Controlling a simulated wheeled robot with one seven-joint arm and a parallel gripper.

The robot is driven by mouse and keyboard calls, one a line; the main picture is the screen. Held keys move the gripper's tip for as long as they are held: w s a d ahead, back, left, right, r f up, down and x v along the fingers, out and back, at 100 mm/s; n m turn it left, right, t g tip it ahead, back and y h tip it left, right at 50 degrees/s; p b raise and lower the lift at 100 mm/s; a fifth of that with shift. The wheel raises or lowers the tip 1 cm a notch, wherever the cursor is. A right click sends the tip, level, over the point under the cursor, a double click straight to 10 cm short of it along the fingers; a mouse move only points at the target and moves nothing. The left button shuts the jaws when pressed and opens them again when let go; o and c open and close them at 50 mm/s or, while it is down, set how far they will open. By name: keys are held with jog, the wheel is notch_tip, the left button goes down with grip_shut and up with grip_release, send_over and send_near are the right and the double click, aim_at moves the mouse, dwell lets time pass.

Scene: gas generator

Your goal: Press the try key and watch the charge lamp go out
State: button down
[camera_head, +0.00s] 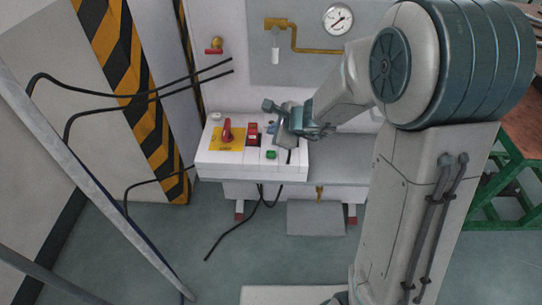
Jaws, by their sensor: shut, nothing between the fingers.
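A white control box (225,161) stands on a shelf in front of the wall panel. On its top are a red rotary switch (227,130) on a yellow plate, a red switch (252,133) and a green key (271,155). I cannot tell which part is the try key or the charge lamp; no marking is legible. My gripper (275,128) is shut and empty over the right back part of the box. It hides some of the top there. I cannot tell whether it touches the box.
A round gauge (338,19) and a brass pipe (295,42) are on the wall panel behind. Black cables (150,99) run at the left, by a black-and-yellow striped post (124,58). A green-framed table (510,165) stands at the right. Floor in front is partly open.

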jog(key=b, duration=0.3)
send_over(274, 155)
notch_tip(274, 155, down, 4)
jog(key=shift+f, duration=0.25)
jog(key=shift+f+b, duration=0.9)
jog(key=shift+b, duration=0.2)
jog(key=shift+f, duration=0.1)
dwell(0.7)
jog(key=shift+f+b, duration=0.35)
jog(key=shift+b, duration=0.25)
jog(key=shift+f+b, duration=0.45)
jog(key=shift+b, duration=0.15)
dwell(0.4)
jog(key=shift+r, duration=0.1)
jog(key=shift+r+p, duration=0.75)
jog(key=shift+r, duration=0.05)
jog(key=shift+r+p, duration=2.1)
jog(key=shift+r, duration=0.45)
